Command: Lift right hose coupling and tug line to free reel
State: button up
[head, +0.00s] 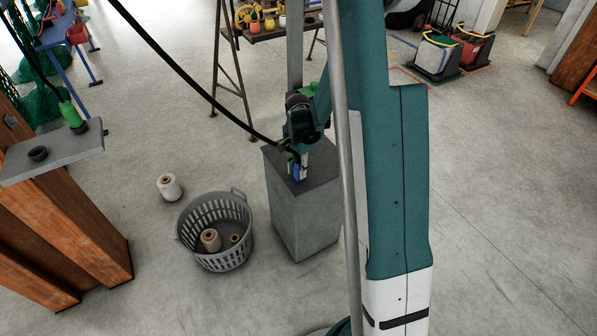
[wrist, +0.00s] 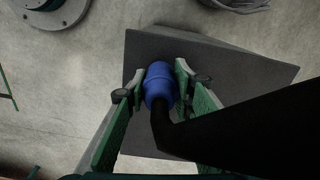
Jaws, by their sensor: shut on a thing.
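A blue hose coupling (wrist: 160,84) sits between the fingers of my gripper (wrist: 158,76) in the wrist view, with pads touching it on both sides. The coupling (head: 297,171) also shows in the head view, partly hidden by my gripper (head: 298,165), just over the grey pedestal (head: 305,218). I cannot tell whether its lower end touches the pedestal top. A black hose (head: 190,78) runs from the coupling up to the upper left. In the wrist view the hose (wrist: 240,128) leaves to the lower right. The reel cannot be made out.
A green coupling (head: 72,116) stands on a grey shelf (head: 55,150) at the left, beside a dark ring (head: 38,154). A grey basket (head: 215,232) holding spools and a white spool (head: 169,187) are on the floor. Floor at the lower right is clear.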

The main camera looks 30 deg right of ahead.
jog(key=shift+r, duration=0.2)
jog(key=shift+r+p, duration=0.55)
jog(key=shift+r, duration=0.7)
jog(key=s+p, duration=0.2)
jog(key=s, duration=1.6)
jog(key=shift+r, duration=0.3)
jog(key=w+a+f+n, duration=0.1)
jog(key=w+a+n, duration=1.5)
jog(key=w+a, duration=0.4)
jog(key=shift+w, duration=1.15)
jog(key=shift+f, duration=0.2)
